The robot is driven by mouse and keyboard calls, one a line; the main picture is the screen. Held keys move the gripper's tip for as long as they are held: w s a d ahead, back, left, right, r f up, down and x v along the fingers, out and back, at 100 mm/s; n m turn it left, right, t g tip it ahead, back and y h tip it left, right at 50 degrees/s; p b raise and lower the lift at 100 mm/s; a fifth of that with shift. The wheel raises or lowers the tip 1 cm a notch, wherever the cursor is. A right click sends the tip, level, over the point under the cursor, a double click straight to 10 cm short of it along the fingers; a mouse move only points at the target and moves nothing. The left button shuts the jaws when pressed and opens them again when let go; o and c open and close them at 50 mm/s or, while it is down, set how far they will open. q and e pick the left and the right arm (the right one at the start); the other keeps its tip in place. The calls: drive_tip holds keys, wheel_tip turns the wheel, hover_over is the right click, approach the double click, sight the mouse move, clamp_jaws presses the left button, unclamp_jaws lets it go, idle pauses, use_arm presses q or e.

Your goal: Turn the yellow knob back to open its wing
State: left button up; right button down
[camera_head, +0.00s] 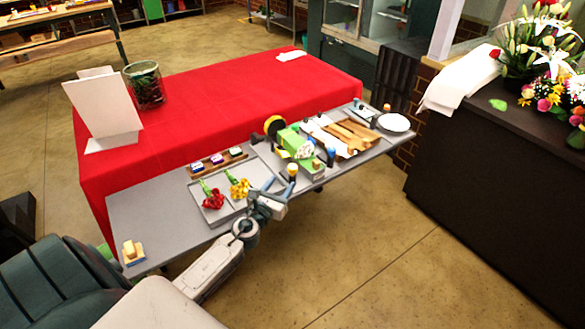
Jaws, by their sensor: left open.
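A green device (293,142) sits on the grey tabletop, right of the trays. A small yellow-topped knob (292,168) stands at its front, near the table's front edge. A blue-topped knob (331,153) stands to its right. I cannot make out a wing or its position at this size. My left gripper (276,185) is open and empty at the front edge of the table. Its fingers are just left of and nearer than the yellow knob, and I cannot tell whether they touch it. My right gripper is not in view.
Red flowers (213,200) and yellow flowers (239,188) lie on grey trays left of my gripper. A black-and-yellow roll (273,125) stands behind the device. Brown strips (354,133) and a white plate (394,122) lie right. The left grey tabletop (155,215) is mostly clear.

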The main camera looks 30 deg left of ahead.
sight(292, 172)
use_arm(q)
drive_tip(key=w, duration=0.6)
drive_tip(key=w+a, duration=0.1)
drive_tip(key=w, duration=0.1)
drive_tip(key=shift+w+a, duration=0.1)
drive_tip(key=shift+w, duration=0.3)
drive_tip(key=shift+c, duration=0.4)
drive_tip(key=c, duration=0.9)
drive_tip(key=shift+o, duration=0.2)
drive_tip(key=shift+r+n+y+p, duration=0.15)
drive_tip(key=shift+n+y+p, duration=0.3)
drive_tip(key=shift+n+y, duration=0.45)
drive_tip(key=shift+n+g+y, duration=0.7)
drive_tip(key=shift+n+y, duration=0.1)
drive_tip(key=shift+y, duration=0.7)
drive_tip(key=o, duration=0.9)
drive_tip(key=shift+o, duration=0.2)
drive_tip(key=shift+s+f, duration=0.15)
drive_tip(key=shift+f, duration=0.05)
